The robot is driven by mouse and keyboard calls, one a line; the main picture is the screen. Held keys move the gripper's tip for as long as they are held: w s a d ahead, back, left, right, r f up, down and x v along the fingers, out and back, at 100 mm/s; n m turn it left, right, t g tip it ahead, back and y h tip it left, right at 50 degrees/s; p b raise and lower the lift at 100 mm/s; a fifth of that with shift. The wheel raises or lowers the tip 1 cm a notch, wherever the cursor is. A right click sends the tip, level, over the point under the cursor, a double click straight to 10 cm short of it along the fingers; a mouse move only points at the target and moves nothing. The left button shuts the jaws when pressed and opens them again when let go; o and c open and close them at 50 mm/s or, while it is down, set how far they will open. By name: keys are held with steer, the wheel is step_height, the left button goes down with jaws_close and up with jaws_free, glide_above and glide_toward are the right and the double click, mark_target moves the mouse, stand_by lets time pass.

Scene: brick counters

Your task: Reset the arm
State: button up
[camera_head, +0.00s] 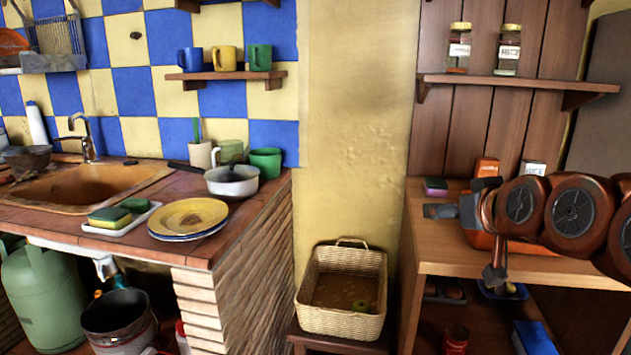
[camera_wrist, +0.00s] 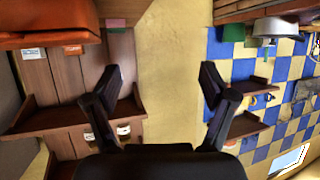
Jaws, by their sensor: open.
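My arm enters the head view from the right, in front of the wooden shelf unit (camera_head: 560,262). My gripper (camera_head: 495,274) hangs at its left end, small and dark, before the unit's top board. In the wrist view my gripper (camera_wrist: 160,80) has its two black fingers wide apart, with only the yellow wall (camera_wrist: 170,60) and shelves behind the gap. Nothing is held. The wrist picture is upside down. My arm hides part of the unit's top board and an orange object on it.
A wicker basket (camera_head: 312,322) holding a small green item stands on a stool beside the unit. A brick counter (camera_head: 235,262) at left bears plates (camera_head: 190,215), a white pan (camera_head: 232,188) and cups. A wall shelf (camera_head: 520,82) with two jars is above my arm.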

steer(key=s+a+g+p, duration=0.3)
steer(key=s+g+p, duration=0.4)
steer(key=s+p, duration=0.6)
steer(key=s+a+r+m+g+h+p, duration=0.1)
steer(key=s+a+g+p, duration=0.2)
steer(key=s+g+p, duration=0.4)
steer(key=s+p, duration=0.6)
steer(key=s, duration=0.7)
steer(key=shift+r+g, duration=0.15)
steer(key=shift+g, duration=0.25)
